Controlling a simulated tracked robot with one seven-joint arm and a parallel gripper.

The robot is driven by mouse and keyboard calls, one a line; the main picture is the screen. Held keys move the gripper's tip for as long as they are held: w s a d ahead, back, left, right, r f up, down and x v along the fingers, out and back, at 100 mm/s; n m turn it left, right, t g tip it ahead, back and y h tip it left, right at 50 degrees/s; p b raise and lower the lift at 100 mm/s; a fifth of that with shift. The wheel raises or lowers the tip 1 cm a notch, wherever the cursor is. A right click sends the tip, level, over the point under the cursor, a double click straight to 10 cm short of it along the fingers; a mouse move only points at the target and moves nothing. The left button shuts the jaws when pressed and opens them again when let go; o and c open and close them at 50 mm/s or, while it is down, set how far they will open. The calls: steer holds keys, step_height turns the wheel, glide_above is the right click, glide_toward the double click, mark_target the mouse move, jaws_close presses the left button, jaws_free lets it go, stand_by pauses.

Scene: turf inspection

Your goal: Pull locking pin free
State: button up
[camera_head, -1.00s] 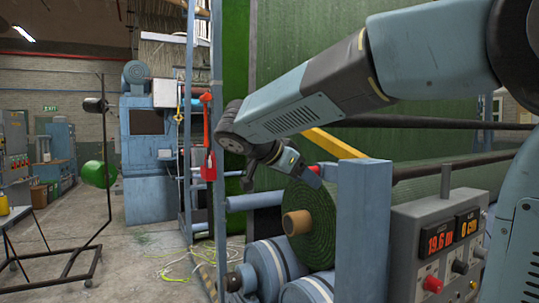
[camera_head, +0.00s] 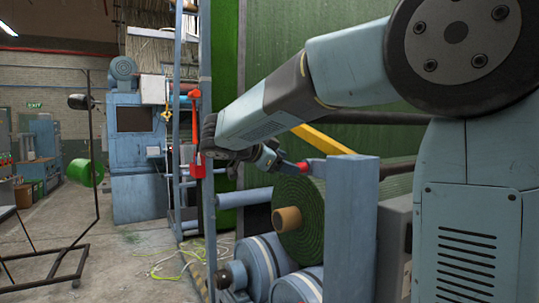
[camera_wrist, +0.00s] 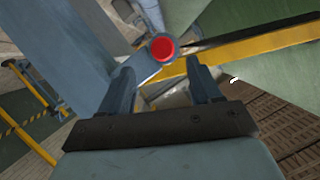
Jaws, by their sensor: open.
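The locking pin appears to be the round red knob (camera_wrist: 162,49) in the wrist view, on a rounded blue-grey bracket. In the head view a small red end (camera_head: 303,166) shows beside the top of the blue post (camera_head: 352,225). My gripper (camera_wrist: 160,68) is open, with one finger on each side of the bracket, and the knob lies just past the fingertips. I cannot tell whether either finger touches it. In the head view my gripper (camera_head: 288,166) is beside the red end, above the green turf roll (camera_head: 303,235). The pin's shaft is hidden.
A yellow bar (camera_head: 323,141) runs close behind my gripper and crosses the wrist view. Blue rollers (camera_head: 257,265) sit below the turf roll. A red tool (camera_head: 195,150) hangs on the frame at left. Loose cords (camera_head: 180,262) lie on the floor.

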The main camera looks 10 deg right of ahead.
mark_target(299, 164)
steer(key=shift+x, duration=2.95)
steer(key=shift+w, duration=0.1)
steer(key=shift+c, duration=0.5)
steer(key=shift+s+a, duration=0.15)
steer(key=shift+s, duration=0.05)
steer(key=c, duration=0.5)
steer(key=shift+w, duration=0.1)
jaws_close()
jaws_free()
steer(key=c, duration=0.4)
